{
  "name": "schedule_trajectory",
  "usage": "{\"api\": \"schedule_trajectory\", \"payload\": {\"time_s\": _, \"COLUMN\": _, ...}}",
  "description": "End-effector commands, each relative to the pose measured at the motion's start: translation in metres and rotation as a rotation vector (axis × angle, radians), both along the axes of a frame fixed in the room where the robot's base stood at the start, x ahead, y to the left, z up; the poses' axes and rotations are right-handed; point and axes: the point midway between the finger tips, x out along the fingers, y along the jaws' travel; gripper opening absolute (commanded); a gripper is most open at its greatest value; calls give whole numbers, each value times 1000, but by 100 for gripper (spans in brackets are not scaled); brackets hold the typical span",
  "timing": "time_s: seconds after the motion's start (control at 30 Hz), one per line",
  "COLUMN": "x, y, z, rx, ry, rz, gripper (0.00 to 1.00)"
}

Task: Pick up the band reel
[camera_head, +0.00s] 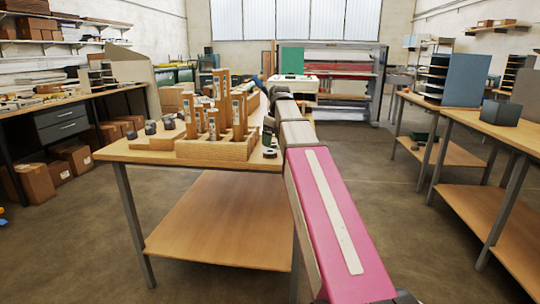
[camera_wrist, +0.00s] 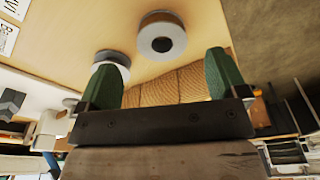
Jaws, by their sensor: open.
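A reel (camera_wrist: 162,38) with a pale ring and dark core lies flat on the wooden table in the wrist view, just beyond the gap between my fingertips. A second, similar reel (camera_wrist: 112,60) sits to its left, partly behind my left finger. I cannot tell by marking which is the band reel. In the head view a small dark reel (camera_head: 270,154) lies near the table's right front corner. My gripper (camera_wrist: 165,72) is open, its green fingers apart and no reel between them. In the head view my gripper (camera_head: 268,138) is small, close above that reel.
A wooden rack (camera_head: 216,149) with upright wooden pieces stands left of the small dark reel. Several dark rolls (camera_head: 151,127) lie farther left on the table (camera_head: 130,153). Printed labels (camera_wrist: 5,38) show at the wrist view's left. Floor is open right of the table.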

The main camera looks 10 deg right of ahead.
Motion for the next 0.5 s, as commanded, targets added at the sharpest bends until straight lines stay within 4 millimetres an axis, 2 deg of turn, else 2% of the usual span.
{"api": "schedule_trajectory", "payload": {"time_s": 0.23, "x": 2, "y": 4, "z": -16, "rx": 0, "ry": 1, "rz": 0, "gripper": 92}}
{"api": "schedule_trajectory", "payload": {"time_s": 0.5, "x": 7, "y": 11, "z": -49, "rx": -1, "ry": 1, "rz": 0, "gripper": 92}}
